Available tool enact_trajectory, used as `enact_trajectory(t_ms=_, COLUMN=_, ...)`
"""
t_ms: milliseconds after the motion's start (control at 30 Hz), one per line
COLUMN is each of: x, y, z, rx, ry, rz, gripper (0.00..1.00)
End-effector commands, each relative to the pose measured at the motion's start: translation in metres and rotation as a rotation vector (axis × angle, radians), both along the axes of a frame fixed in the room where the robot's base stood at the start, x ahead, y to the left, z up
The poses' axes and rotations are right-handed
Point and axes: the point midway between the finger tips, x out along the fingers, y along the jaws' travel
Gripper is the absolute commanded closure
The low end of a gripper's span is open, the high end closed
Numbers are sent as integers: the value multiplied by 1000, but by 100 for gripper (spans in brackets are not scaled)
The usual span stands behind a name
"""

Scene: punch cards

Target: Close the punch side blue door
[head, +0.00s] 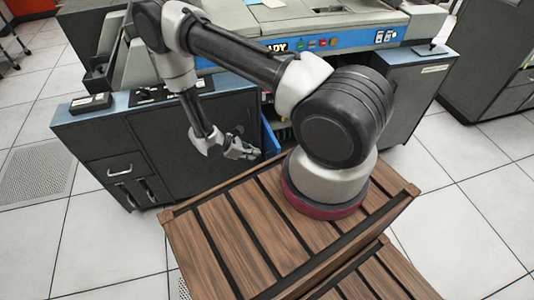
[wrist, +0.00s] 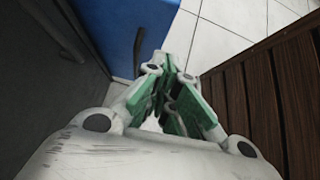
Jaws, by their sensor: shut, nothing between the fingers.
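The blue door (head: 270,141) shows as a narrow upright panel at the front of the punch machine, standing out from the dark cabinet, so it is at least partly open. My arm hides much of it and the area to its right. In the wrist view the blue door (wrist: 125,30) fills the top middle, with a dark handle-like strip near its right edge. My gripper (head: 247,154) is beside the door, on its left in the head view. In the wrist view my gripper's green-padded fingers (wrist: 172,62) are shut and empty near the door's lower edge. I cannot tell whether they touch it.
A dark cabinet (head: 95,140) with handles stands left of the door. Another grey cabinet (head: 408,95) stands to the right. My slatted wooden base lies close in front of the machine. White tiled floor (head: 465,200) is clear at the right.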

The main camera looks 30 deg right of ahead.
Motion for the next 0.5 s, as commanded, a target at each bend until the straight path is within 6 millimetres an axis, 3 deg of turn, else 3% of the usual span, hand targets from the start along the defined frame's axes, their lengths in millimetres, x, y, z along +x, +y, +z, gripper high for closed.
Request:
enact_trajectory(t_ms=167, x=-7, y=-27, z=-27, rx=-1, ry=2, rz=-4, gripper=100)
enact_trajectory(t_ms=300, x=-10, y=-48, z=-27, rx=0, ry=1, rz=-4, gripper=100)
enact_trajectory(t_ms=500, x=-14, y=-64, z=-27, rx=0, ry=0, rz=-3, gripper=100)
